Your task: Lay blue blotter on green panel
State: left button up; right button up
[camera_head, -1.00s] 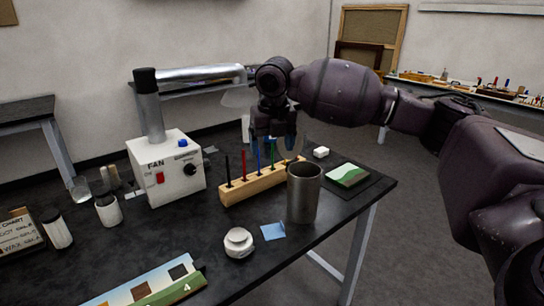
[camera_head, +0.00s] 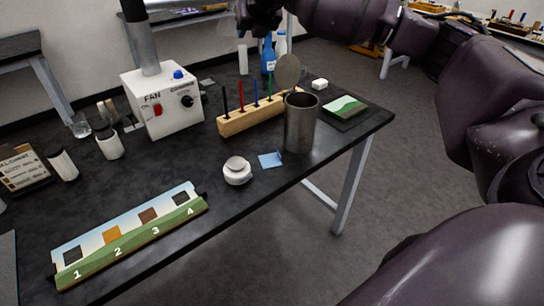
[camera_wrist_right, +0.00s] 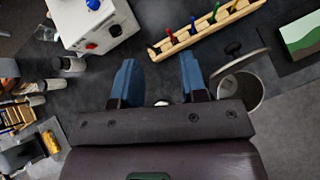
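The blue blotter (camera_head: 270,160) is a small light blue sheet lying flat on the black table, left of and in front of the metal can. The green panel, a small painted piece with a green hill (camera_head: 345,107), lies on a dark mat at the table's right end; it also shows in the wrist view (camera_wrist_right: 302,35). My right gripper (camera_head: 262,18) is partly cut off at the top of the head view, above and beyond the pen rack. In the wrist view the right gripper (camera_wrist_right: 157,82) is open and empty. My left gripper is out of view.
A metal can (camera_head: 300,122) stands between blotter and panel. A numbered strip (camera_head: 130,238) lies at front left.

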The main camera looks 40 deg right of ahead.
jog(key=w+a+r+n+t+y, duration=0.5)
jog(key=r+n+t+y, duration=0.15)
jog(key=n+t, duration=0.25)
jog(key=s+a+f+n+g+y+p, duration=0.1)
jog(key=s+a+f+n+g+y, duration=0.6)
jog(key=n, duration=0.9)
jog(key=n+g+h+p, duration=0.1)
jog(key=n+g+h, duration=0.6)
jog(key=g+h, duration=0.45)
send_over(279, 160)
jog(key=f, duration=2.7)
jog(key=shift+s+a+f, duration=0.15)
jog(key=shift+s+a, duration=0.05)
jog(key=shift+s, duration=0.05)
jog(key=shift+w+d+f+p, duration=0.1)
jog(key=shift+f+p, duration=0.05)
jog(key=shift+f, duration=1.15)
jog(key=shift+w+d+f+p, duration=0.1)
jog(key=shift+f+p, duration=0.05)
jog(key=shift+f, duration=1.15)
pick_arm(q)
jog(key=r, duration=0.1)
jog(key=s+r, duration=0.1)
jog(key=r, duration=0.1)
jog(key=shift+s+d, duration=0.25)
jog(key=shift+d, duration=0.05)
